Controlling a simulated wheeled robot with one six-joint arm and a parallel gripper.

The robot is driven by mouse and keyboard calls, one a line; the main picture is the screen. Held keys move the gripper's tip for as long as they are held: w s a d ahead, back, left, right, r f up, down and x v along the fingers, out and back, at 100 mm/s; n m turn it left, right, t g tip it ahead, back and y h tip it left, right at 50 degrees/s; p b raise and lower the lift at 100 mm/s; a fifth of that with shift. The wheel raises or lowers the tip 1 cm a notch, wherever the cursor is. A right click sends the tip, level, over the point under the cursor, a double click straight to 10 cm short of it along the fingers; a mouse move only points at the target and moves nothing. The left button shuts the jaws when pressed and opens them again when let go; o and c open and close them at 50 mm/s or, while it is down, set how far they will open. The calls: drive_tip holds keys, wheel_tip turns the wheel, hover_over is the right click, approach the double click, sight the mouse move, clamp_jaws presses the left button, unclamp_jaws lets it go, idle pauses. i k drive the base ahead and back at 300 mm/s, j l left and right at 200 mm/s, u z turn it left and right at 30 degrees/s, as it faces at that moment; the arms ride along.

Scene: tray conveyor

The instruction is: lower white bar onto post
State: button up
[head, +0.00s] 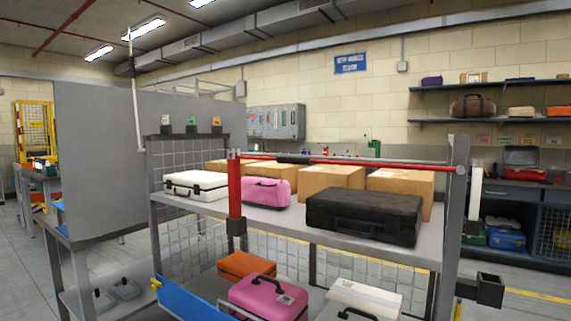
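A thin white bar (136,105) stands upright, slightly tilted, in front of the grey panel at the left, with a short black part (131,67) near its top. A shorter white upright piece (476,184) is beside the grey right-hand post (455,205). I cannot tell which is the task's bar. My gripper is not in view.
The rack's upper shelf (280,222) holds a white case (196,185), a pink case (266,192), a black case (364,216) and cardboard boxes. More cases lie below. A black bracket (489,290) juts out at the lower right. Grey panel (95,150) blocks the left; open floor shows beyond.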

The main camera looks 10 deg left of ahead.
sight(131, 61)
drive_tip(key=i+j+u, duration=0.15)
drive_tip(key=i+u, duration=0.85)
drive_tip(key=u, duration=0.15)
drive_tip(key=i+j, duration=0.15)
